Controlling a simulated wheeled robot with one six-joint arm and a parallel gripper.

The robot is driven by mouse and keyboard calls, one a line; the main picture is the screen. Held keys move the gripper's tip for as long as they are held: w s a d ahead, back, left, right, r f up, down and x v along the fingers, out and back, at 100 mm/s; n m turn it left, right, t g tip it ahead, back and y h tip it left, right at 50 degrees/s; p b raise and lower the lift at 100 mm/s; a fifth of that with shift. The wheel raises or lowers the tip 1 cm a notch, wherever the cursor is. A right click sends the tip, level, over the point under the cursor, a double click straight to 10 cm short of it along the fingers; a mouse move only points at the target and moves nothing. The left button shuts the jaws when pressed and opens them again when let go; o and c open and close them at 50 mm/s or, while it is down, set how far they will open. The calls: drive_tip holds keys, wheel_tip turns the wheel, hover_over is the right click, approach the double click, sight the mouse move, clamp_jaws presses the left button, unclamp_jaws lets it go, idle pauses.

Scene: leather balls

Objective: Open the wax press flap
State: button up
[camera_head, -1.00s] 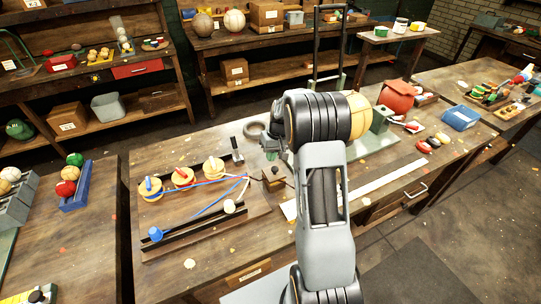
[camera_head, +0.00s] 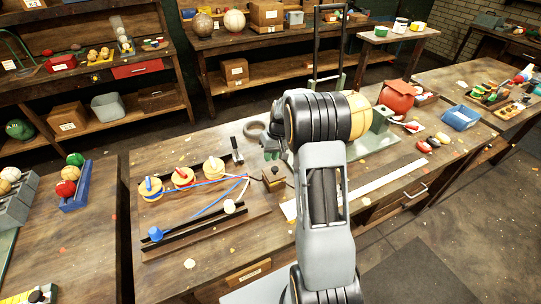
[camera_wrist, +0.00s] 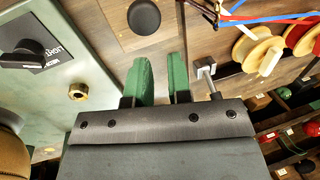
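No part is plainly marked as the wax press flap. A blue box (camera_head: 460,117) on the bench at the right shows an open top in the head view. A green block-shaped device (camera_head: 380,119) stands on a pale green base behind my arm. The wrist view shows a pale green panel (camera_wrist: 65,115) with a black knob (camera_wrist: 25,55) and a brass fitting (camera_wrist: 78,91). My gripper (camera_wrist: 162,75) has two green fingers a little apart, with nothing seen between them. It is above the bench, left of the green device, and partly hidden by my arm in the head view (camera_head: 271,148).
A tan panelled ball (camera_head: 359,116) shows behind my arm. A red pouch (camera_head: 396,96) stands behind the green device.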

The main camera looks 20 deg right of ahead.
drive_tip(key=o, duration=0.3)
drive_tip(key=b+v, duration=0.2)
drive_tip(key=v, duration=1.2)
drive_tip(key=shift+o, duration=0.3)
drive_tip(key=shift+s, duration=0.1)
